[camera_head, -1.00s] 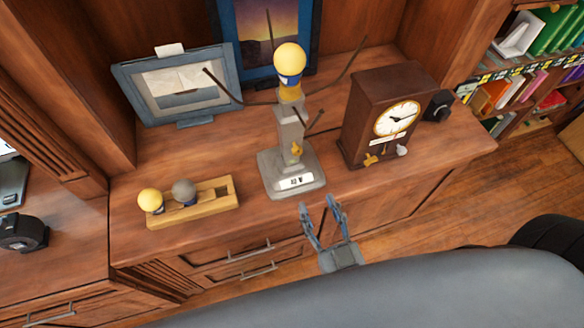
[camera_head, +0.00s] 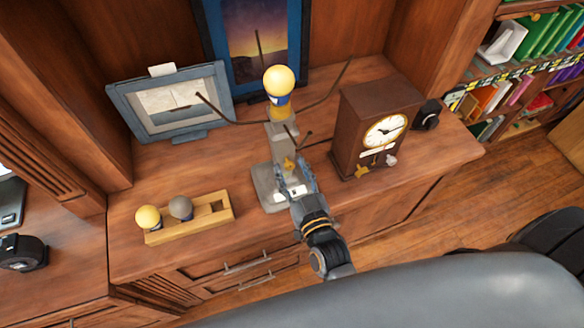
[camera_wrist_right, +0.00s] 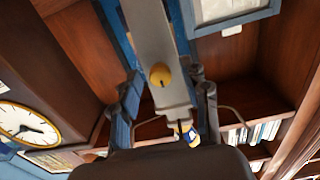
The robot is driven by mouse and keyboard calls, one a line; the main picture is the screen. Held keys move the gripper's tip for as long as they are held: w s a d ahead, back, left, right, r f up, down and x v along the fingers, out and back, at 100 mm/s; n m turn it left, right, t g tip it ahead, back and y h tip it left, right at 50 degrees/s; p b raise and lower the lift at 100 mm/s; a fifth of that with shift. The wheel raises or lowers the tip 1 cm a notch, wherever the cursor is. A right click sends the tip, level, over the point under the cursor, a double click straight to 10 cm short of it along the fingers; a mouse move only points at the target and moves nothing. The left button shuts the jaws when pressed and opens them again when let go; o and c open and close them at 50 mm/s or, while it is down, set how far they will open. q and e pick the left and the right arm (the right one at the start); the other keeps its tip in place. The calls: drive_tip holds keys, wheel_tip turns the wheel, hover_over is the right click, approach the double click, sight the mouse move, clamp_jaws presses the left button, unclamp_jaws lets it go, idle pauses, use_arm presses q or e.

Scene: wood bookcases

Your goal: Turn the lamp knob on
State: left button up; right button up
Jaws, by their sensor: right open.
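The lamp (camera_head: 281,137) stands on the wooden desk, with a grey post, a square grey base and a lit-looking yellow bulb (camera_head: 278,79) on top. Its small yellow knob (camera_head: 289,163) is on the front of the post. My right gripper (camera_head: 295,180) is open in front of the lamp's lower post, over the base. In the right wrist view the knob (camera_wrist_right: 160,75) shows between the two spread fingers, with no contact visible. My left gripper is not in view.
A brown clock (camera_head: 375,130) stands close to the right of the lamp. A wooden bulb holder (camera_head: 190,227) with a yellow and a grey bulb lies to the left. Framed pictures (camera_head: 172,101) stand behind. Thin dark rods (camera_head: 330,98) stick out from the lamp.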

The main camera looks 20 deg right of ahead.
drive_tip(key=shift+w, duration=0.1)
clamp_jaws()
drive_tip(key=shift+m, duration=0.3)
drive_tip(key=m+p, duration=0.1)
drive_tip(key=m, duration=0.1)
drive_tip(key=shift+m, duration=0.4)
drive_tip(key=m+p, duration=0.1)
drive_tip(key=m, duration=0.2)
drive_tip(key=shift+m, duration=0.3)
drive_tip(key=m, duration=1)
drive_tip(key=shift+m+b, duration=0.35)
drive_tip(key=shift+m, duration=0.05)
